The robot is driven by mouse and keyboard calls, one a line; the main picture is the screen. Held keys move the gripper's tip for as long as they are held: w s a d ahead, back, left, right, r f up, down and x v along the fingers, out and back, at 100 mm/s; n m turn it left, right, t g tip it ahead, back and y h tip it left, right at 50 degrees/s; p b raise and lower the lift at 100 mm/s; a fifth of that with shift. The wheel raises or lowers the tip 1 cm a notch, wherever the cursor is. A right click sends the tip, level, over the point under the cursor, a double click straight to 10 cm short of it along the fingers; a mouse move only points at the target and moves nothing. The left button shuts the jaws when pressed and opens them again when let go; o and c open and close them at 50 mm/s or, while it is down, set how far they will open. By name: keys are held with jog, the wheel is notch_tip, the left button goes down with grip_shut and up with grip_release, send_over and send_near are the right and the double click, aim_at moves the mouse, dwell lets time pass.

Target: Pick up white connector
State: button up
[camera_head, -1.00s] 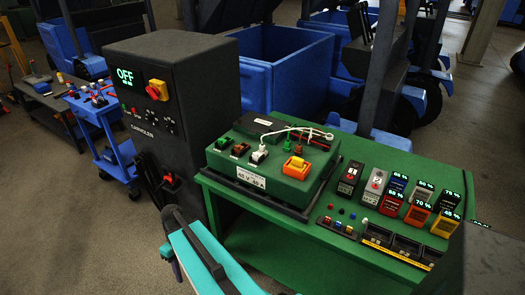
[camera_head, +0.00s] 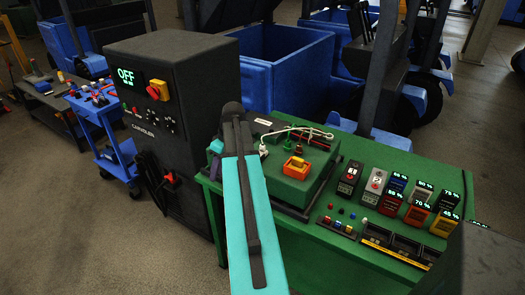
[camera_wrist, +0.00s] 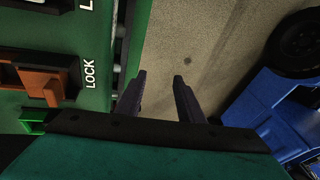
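The white connector (camera_head: 263,151) shows as a small white piece on top of the green battery box (camera_head: 290,185), just right of my arm, which partly covers that area. A white cable (camera_head: 300,129) runs from it across the box. My gripper (camera_wrist: 158,88) is open and empty in the wrist view. Its two dark fingers are apart, over bare floor beside the box's edge. The white connector cannot be made out in the wrist view.
An orange lever (camera_wrist: 40,85) marked LOCK is at the left of the wrist view. An orange connector (camera_head: 296,168) sits on the box. A dark cabinet (camera_head: 170,140) reading OFF stands left. Several battery packs and meters stand right on the green table (camera_head: 400,160).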

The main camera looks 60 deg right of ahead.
jog(key=shift+t+h, duration=0.4)
jog(key=shift+t, duration=0.1)
jog(key=s+d+r, duration=0.1)
jog(key=d+r, duration=0.1)
jog(key=r, duration=0.1)
jog(key=s+d+r, duration=0.2)
jog(key=d+r, duration=0.1)
jog(key=s+d+r, duration=0.1)
jog(key=d+r, duration=0.1)
jog(key=r, duration=0.2)
jog(key=shift+s+d, duration=0.35)
jog(key=shift+d, duration=0.05)
jog(key=s+d+r+m+t+h, duration=0.1)
jog(key=s+d+r+h, duration=0.1)
jog(key=s+d+r, duration=0.6)
jog(key=s+r, duration=0.2)
jog(key=s, duration=0.1)
jog(key=shift+d+p, duration=0.2)
jog(key=shift+p, duration=0.1)
jog(key=shift+f, duration=0.1)
jog(key=p, duration=0.2)
send_over(263, 145)
jog(key=s, duration=0.3)
notch_tip(263, 145, down, 8)
jog(key=shift+w, duration=0.2)
jog(key=shift+p+x, duration=1.15)
jog(key=shift+x, duration=1.4)
